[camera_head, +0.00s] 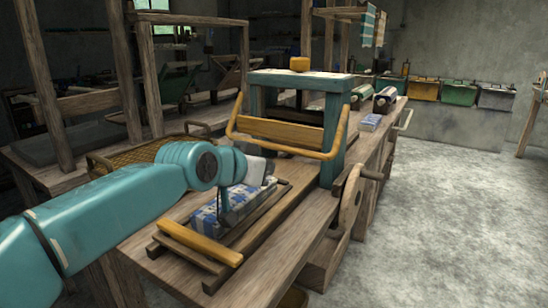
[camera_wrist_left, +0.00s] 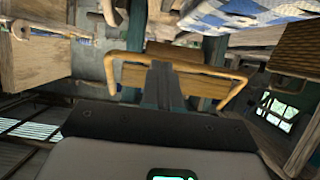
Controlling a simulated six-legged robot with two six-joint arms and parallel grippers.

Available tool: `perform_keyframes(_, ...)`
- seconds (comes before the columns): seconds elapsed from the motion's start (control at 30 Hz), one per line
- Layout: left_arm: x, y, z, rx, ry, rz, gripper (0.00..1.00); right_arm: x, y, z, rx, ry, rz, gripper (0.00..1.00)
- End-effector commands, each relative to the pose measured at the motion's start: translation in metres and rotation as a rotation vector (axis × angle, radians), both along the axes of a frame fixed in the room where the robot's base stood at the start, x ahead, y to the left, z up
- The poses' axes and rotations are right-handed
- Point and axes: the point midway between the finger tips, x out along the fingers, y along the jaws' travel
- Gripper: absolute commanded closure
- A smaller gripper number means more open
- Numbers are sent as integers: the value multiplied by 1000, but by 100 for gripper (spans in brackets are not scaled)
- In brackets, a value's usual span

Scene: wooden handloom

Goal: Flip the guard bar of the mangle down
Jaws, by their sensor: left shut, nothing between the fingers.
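The mangle has a teal upright frame (camera_head: 300,78) on the wooden bench. Its yellow guard bar (camera_head: 285,149) is U-shaped, with its long side across the front of the frame and an arm rising at each end. A wooden board (camera_head: 283,132) lies just behind it. My left gripper (camera_head: 252,172) is low in front of the mangle, above the patterned cloth; its fingertips are hard to make out there. In the left wrist view the shut, empty fingers (camera_wrist_left: 160,70) point at the middle of the guard bar (camera_wrist_left: 240,92); contact cannot be judged. My right gripper is out of view.
Blue-and-white cloth (camera_head: 205,217) lies in a wooden tray with a yellow front handle (camera_head: 200,242), under my left arm. A wooden crank wheel (camera_head: 350,199) sticks out at the bench's right side. A wicker basket (camera_head: 125,158) stands left. The floor at right is clear.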

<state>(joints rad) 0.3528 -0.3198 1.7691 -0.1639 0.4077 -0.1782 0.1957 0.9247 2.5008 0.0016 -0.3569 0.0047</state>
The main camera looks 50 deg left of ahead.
Motion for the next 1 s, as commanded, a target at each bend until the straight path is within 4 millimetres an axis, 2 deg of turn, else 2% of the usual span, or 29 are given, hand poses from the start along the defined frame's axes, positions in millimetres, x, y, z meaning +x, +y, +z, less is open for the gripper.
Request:
perform_keyframes(0.1,-18,-5,-4,1,-1,1,100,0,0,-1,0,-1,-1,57)
perform_keyframes(0.3,-32,-10,-6,2,-1,1,100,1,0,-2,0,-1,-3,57)
perform_keyframes(1.0,-35,-11,-7,1,0,0,100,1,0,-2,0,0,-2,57)
